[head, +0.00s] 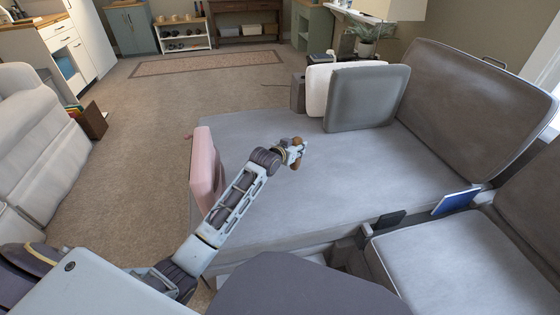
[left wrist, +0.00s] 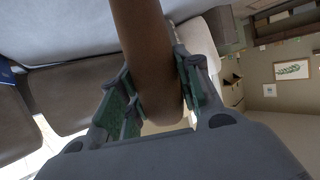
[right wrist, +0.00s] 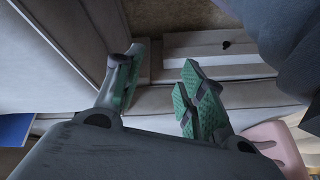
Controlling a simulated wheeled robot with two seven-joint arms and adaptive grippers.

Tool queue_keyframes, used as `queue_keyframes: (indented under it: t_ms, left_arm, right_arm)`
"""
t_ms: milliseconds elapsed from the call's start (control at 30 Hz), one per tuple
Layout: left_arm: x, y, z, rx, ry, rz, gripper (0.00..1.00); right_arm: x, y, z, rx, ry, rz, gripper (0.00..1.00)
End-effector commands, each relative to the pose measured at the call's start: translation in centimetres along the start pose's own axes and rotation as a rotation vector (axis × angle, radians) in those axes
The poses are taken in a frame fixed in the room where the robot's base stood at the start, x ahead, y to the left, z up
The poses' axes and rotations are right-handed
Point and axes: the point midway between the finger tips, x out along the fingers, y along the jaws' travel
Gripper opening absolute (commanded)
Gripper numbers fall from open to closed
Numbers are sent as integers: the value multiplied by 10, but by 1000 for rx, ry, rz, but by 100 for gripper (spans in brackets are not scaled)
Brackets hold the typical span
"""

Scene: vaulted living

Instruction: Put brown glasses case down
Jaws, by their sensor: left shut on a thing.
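The brown glasses case (head: 296,165) is held out over the grey sofa seat (head: 330,190) in the head view. My left gripper (head: 291,152) is shut around it and partly hides it. In the left wrist view the case (left wrist: 148,60) is a long, rounded brown shape between the green-padded fingers of the left gripper (left wrist: 155,88). I cannot tell whether the case touches the seat. My right gripper (right wrist: 160,88) shows only in its own wrist view, with its fingers apart and nothing between them.
White (head: 318,90) and grey (head: 365,97) cushions stand at the far end. A blue book (head: 456,201) and a dark flat item (head: 390,219) are wedged near the right seat. Most of the seat is clear.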

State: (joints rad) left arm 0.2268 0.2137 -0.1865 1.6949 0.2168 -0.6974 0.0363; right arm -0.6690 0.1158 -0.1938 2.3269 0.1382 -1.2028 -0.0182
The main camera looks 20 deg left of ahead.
Motion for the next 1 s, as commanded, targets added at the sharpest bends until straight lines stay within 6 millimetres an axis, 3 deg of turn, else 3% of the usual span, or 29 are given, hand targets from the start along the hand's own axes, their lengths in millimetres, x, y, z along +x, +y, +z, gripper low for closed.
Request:
queue_keyframes:
  t_ms: [200, 400, 1000]
  left_arm:
    - [12, 0, 29, 0, -2, 0, 9]
    - [19, 0, 46, 0, -1, 0, 9]
    - [23, 0, 56, 0, 0, 0, 9]
  right_arm:
    - [27, -1, 10, 17, 42, -22, 40]
    - [43, -2, 15, 32, 75, -38, 40]
    - [50, -2, 15, 40, 97, -47, 40]
